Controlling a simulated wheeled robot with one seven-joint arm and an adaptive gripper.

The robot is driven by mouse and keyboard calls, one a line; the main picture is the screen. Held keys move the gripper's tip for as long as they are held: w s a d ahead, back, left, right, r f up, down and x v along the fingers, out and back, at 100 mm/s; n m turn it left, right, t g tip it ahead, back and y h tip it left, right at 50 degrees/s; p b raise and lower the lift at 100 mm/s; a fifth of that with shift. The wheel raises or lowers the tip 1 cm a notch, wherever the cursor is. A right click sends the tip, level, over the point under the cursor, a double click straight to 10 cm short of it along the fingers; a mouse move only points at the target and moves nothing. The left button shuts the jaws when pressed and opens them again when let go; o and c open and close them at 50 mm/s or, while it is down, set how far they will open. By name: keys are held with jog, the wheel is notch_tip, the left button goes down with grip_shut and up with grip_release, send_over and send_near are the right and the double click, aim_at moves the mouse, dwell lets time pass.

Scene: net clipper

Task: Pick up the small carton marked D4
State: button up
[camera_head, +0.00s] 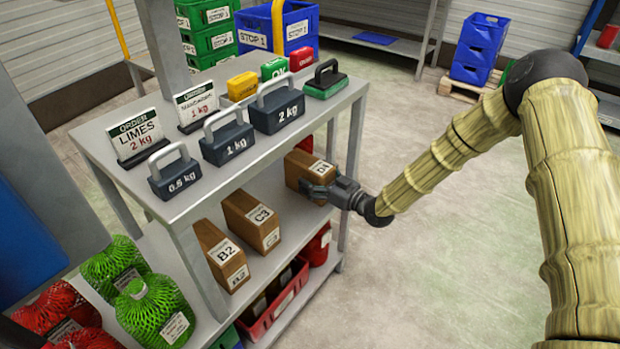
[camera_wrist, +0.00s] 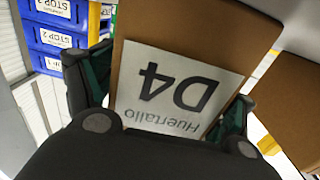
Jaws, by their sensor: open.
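The small brown carton marked D4 (camera_head: 296,168) stands on the middle shelf of the grey rack, at its right end, in the head view. In the wrist view the carton (camera_wrist: 200,52) fills the middle, with its white D4 label upside down. My gripper (camera_head: 322,190) is at the carton's near end. In the wrist view my gripper's fingers (camera_wrist: 165,100) are open, one on each side of the carton. I cannot tell whether they touch it. The fingertips' far ends are partly hidden.
Cartons C3 (camera_head: 250,222) and B2 (camera_head: 221,256) stand left of D4 on the same shelf. Weights, including a 2 kg one (camera_head: 277,108), and signs stand on the rack's top (camera_head: 205,190) above. A red crate (camera_head: 276,304) is below.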

jog(key=shift+c, duration=0.4)
jog(key=c, duration=1.7)
jog(key=shift+r, duration=0.1)
grip_shut()
